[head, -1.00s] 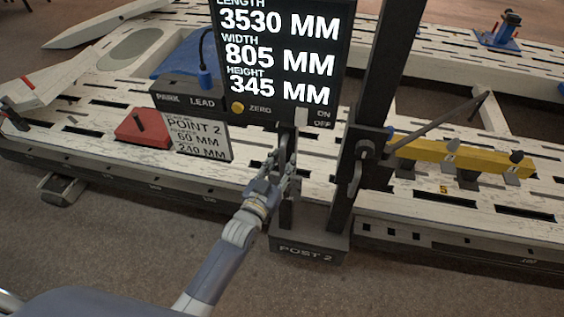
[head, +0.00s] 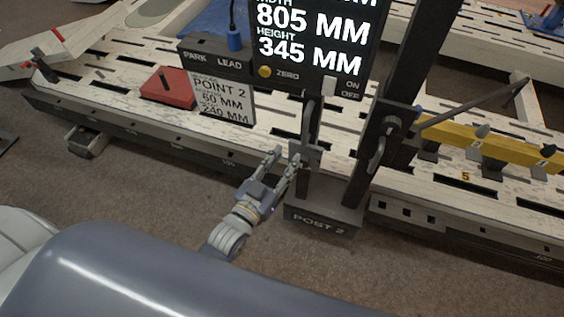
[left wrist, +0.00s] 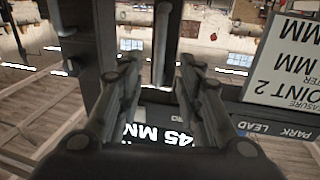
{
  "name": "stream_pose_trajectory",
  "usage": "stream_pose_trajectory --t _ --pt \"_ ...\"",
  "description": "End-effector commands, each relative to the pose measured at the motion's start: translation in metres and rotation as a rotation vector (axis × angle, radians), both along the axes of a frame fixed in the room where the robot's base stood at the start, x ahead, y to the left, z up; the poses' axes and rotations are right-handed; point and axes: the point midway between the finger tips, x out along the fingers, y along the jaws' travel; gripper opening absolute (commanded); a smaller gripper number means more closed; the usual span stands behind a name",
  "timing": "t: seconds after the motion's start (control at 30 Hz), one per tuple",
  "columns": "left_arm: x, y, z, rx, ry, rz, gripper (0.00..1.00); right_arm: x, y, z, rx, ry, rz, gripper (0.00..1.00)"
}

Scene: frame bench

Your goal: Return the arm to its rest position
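My left gripper (head: 286,156) is low in front of the dark post marked POST 2 (head: 318,222). Its two fingers are spread and no held object shows between them. In the left wrist view the open fingers (left wrist: 160,58) frame a dark upright bar (left wrist: 160,40) beyond them. In the head view a slim upright handle (head: 307,120) on the post is just above and right of the fingertips. The large blue-grey shape at the bottom is my own body. My right gripper is in neither view.
The measuring display (head: 318,45) and the POINT 2 card (head: 224,100) stand above the slotted white bench (head: 130,85). A red block (head: 168,88) is left of the card. A yellow beam (head: 490,145) is at right. Floor (head: 140,190) left of the gripper is clear.

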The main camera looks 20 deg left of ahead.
Motion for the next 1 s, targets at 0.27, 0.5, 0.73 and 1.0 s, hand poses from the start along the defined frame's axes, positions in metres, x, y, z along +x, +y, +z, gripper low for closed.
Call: stream_pose_trajectory --t 0.27,0.5,0.73,1.0 --pt "-0.005 0.001 0.0 0.0 -0.001 0.0 0.33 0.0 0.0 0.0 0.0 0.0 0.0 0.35" --pt "-0.005 0.001 0.0 0.0 0.0 0.0 0.33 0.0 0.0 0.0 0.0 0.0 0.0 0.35" --pt "-0.006 0.002 -0.011 0.006 0.022 0.0 0.33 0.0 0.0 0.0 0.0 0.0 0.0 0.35" --pt "-0.038 0.013 -0.16 0.086 0.342 0.005 0.33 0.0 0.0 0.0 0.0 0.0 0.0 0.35"
